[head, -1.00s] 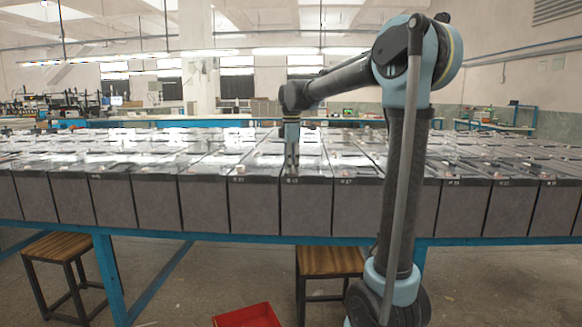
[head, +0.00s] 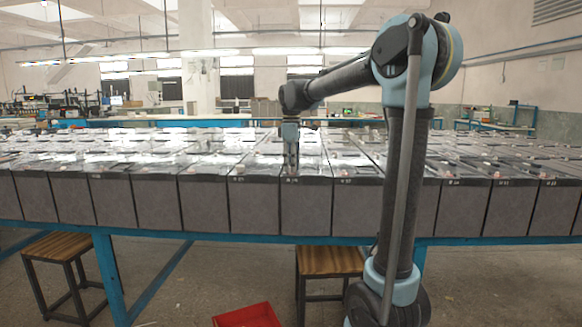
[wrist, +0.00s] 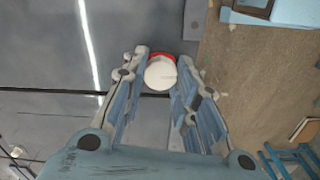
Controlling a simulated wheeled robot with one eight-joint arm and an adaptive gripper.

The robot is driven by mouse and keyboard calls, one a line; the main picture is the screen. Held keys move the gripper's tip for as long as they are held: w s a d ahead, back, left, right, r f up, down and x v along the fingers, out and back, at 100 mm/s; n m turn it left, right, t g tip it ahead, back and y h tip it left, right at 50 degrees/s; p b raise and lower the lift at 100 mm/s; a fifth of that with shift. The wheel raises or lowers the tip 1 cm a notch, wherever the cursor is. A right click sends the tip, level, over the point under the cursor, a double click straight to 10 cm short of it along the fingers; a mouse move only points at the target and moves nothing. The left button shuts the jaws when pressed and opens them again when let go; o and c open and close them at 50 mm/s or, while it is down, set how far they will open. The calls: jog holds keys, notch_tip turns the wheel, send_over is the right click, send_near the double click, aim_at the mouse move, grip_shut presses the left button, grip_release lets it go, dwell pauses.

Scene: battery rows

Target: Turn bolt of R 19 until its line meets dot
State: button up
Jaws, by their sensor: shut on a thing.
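My gripper (wrist: 162,62) is shut on a bolt with a round white head (wrist: 160,74) and red around its far side. The fingers stand on either side of the head in the wrist view. I cannot make out its line or the dot clearly. In the head view my gripper (head: 291,168) points down at the front edge of a battery (head: 306,210) in the near row. The label on that battery's front is too small to read surely. The bolt is hidden by the gripper in the head view.
More grey batteries stand tightly side by side to the left and right, with further rows behind. They rest on a blue-framed bench (head: 270,240).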

jog(key=m, duration=0.4)
jog(key=shift+w+m, duration=0.2)
jog(key=shift+m, duration=0.1)
jog(key=m, duration=0.4)
jog(key=shift+m, duration=0.3)
jog(key=m, duration=0.5)
jog(key=shift+d, duration=0.1)
jog(key=shift+m, duration=2.2)
jog(key=o, duration=1)
jog(key=shift+o, duration=0.2)
jog(key=shift+r, duration=0.1)
notch_tip(320, 180, up, 12)
